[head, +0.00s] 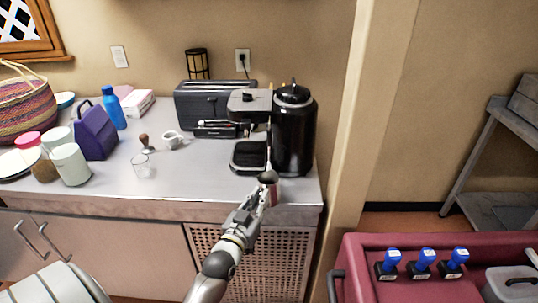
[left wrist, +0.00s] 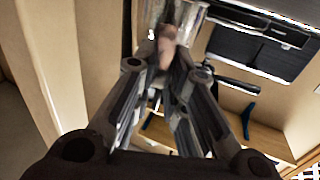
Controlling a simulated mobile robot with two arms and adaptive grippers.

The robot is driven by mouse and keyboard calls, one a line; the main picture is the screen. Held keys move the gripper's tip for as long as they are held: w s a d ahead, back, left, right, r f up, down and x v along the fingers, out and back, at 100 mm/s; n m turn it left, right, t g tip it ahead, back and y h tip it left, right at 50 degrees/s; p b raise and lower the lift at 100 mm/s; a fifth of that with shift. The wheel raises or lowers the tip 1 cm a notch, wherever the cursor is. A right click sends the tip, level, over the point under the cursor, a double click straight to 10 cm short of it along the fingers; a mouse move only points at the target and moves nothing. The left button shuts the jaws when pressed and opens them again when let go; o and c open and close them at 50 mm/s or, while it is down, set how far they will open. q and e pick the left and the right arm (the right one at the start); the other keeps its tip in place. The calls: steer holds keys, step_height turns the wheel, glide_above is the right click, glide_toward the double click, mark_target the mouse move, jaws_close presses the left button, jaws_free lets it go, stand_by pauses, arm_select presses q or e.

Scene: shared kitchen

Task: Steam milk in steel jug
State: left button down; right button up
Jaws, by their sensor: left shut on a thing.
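My left gripper (head: 260,194) is shut on a small steel jug (head: 273,188) at the counter's front edge. The jug looks upright, its dark round top showing and its lower part partly hidden by the fingers. A thin pale steam wand (head: 268,152) comes down from the black coffee machine (head: 248,104) and meets the jug's top in the picture; I cannot tell how deep its tip is. In the left wrist view, the fingers (left wrist: 168,62) close around a pinkish-brown part, with shiny metal (left wrist: 182,14) just beyond. My right gripper is out of view.
A tall black cylinder (head: 293,132) stands right beside the machine. A white cup (head: 172,140), a clear glass (head: 142,170) and a tamper (head: 145,143) stand on the counter (head: 200,182) to the left. A wall post (head: 350,130) stands close on the right.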

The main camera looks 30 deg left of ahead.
arm_select(q)
steer(key=s+d+p, duration=0.3)
steer(key=s+d, duration=0.2)
steer(key=s, duration=0.3)
stand_by(1.0)
steer(key=shift+r+p, duration=0.25)
steer(key=shift+p, duration=0.1)
step_height(320, 180, up, 3)
steer(key=p, duration=0.3)
steer(key=shift+f, duration=0.15)
stand_by(0.8)
